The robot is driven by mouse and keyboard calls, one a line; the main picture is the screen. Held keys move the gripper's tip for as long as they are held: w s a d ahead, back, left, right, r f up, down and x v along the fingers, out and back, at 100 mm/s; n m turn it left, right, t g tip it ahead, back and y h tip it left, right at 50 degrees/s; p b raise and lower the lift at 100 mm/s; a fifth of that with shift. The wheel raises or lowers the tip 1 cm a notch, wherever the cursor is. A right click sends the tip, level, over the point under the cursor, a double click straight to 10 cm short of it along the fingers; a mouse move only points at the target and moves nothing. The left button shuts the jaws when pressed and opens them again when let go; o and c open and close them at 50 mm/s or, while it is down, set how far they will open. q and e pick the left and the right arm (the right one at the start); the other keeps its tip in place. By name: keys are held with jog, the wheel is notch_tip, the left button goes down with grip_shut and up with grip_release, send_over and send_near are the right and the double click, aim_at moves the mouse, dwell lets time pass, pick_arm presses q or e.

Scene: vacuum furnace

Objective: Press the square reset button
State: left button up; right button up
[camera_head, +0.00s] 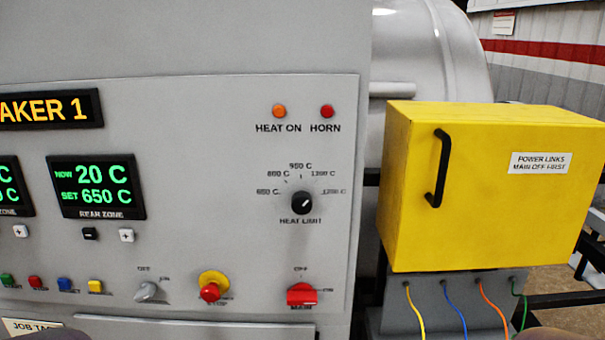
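No button is visibly covered. Neither of my grippers is in view; only blurred rounded shapes, perhaps parts of my arms, show at the bottom edge on the left and right.
Right of the buttons are a grey knob (150,291), a red mushroom button on yellow (211,288) and a red main switch (301,294). A heat limit dial (302,202) is above. A yellow box (480,190) with a black handle juts out at right.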

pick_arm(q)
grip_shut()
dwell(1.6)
